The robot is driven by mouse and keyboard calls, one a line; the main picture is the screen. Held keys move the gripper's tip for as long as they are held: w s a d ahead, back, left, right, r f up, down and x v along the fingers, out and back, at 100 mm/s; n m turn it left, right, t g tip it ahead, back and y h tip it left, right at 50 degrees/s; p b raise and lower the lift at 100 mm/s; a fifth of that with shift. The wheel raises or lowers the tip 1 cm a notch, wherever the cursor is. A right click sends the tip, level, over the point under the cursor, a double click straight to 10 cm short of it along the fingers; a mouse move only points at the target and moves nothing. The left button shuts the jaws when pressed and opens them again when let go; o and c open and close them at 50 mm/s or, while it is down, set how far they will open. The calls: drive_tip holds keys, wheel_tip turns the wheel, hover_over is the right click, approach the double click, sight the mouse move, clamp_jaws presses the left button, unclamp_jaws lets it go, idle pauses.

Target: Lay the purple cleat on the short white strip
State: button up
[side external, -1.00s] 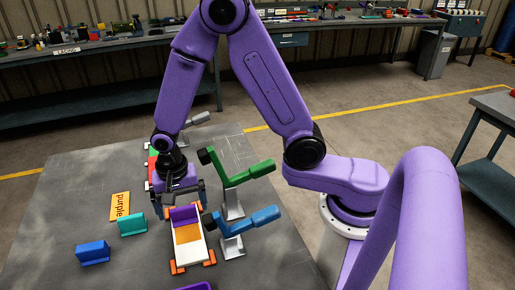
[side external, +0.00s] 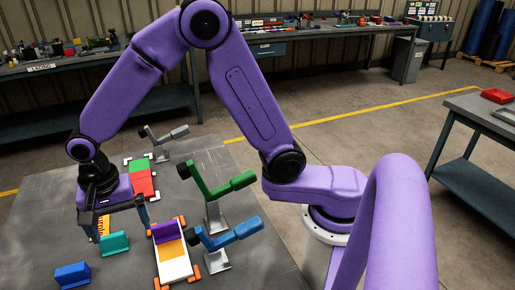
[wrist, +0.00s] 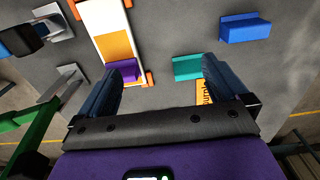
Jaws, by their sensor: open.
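The purple cleat (side external: 168,231) rests on the far end of the short white strip (side external: 178,270), beside an orange patch on it. In the wrist view the cleat (wrist: 122,70) sits at the near end of the strip (wrist: 96,14), close to one finger. My gripper (side external: 120,228) is open and empty, to the left of the cleat and near the teal cleat (side external: 114,243). In the wrist view its fingers (wrist: 163,75) stand apart with nothing between the tips. The finger seems apart from the purple cleat, but the exact gap is hard to judge.
A blue cleat (side external: 72,274) lies front left. A "purple" label (wrist: 203,92) lies beside the teal cleat. Red (side external: 144,184) and green (side external: 139,165) pieces lie behind the strip. Green (side external: 220,187), blue (side external: 228,235) and grey (side external: 165,135) levers stand at the right and back.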

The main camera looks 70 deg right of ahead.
drive_tip(key=a, duration=0.6)
drive_tip(key=f, duration=0.9)
drive_tip(key=shift+w+a+f, duration=0.15)
drive_tip(key=shift+a+f, duration=0.1)
wheel_tip(320, 180, up, 23)
drive_tip(key=s+d+n, duration=2.1)
drive_tip(key=s+d, duration=0.2)
drive_tip(key=d, duration=0.1)
drive_tip(key=shift+s+f, duration=0.2)
drive_tip(key=shift+s, duration=0.05)
